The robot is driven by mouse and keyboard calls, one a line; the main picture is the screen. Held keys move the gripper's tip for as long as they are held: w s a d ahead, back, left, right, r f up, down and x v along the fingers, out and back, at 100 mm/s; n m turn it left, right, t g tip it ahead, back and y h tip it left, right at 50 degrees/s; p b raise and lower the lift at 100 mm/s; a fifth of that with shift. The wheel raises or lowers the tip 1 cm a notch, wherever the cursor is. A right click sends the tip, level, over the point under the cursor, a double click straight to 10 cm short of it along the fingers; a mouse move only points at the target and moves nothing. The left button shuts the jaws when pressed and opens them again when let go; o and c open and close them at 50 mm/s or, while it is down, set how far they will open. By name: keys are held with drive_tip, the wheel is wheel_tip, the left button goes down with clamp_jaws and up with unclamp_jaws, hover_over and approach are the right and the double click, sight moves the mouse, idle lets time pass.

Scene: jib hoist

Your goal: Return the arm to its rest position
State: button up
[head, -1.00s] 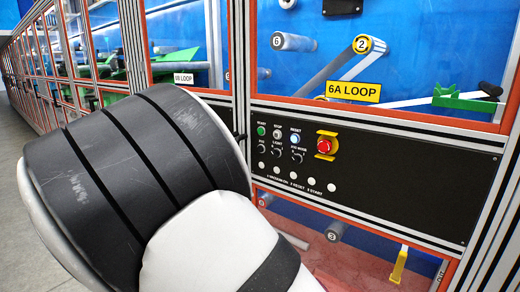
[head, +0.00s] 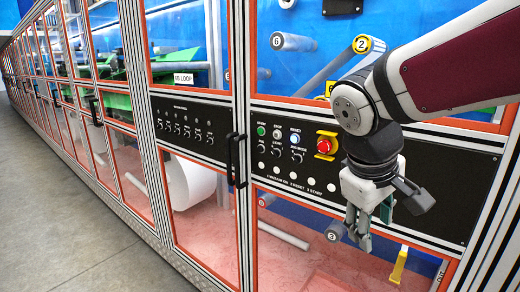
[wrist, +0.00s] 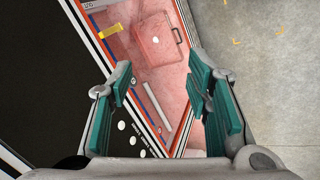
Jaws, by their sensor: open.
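My gripper (head: 358,236) hangs from my arm at the right of the head view, pointing down. It is in front of the lower edge of the black control panel (head: 455,185) and the red-framed clear door below it. In the wrist view my gripper (wrist: 160,88) shows its two green-padded fingers spread apart with nothing between them. Part of the panel and the 6A LOOP label are hidden behind my arm.
A red emergency button (head: 324,146) on a yellow mount sits just left of my wrist. Black door handles (head: 237,160) stick out further left. Open grey floor (head: 75,215) lies at the left. A pinkish case-like shape (wrist: 154,39) shows beyond the fingers.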

drive_tip(key=s+m+t+y, duration=0.2)
drive_tip(key=s+m, duration=0.3)
drive_tip(key=s, duration=0.7)
drive_tip(key=shift+s+a+r+t+y, duration=0.2)
drive_tip(key=shift+s+r+t+y, duration=0.2)
drive_tip(key=shift+y, duration=0.3)
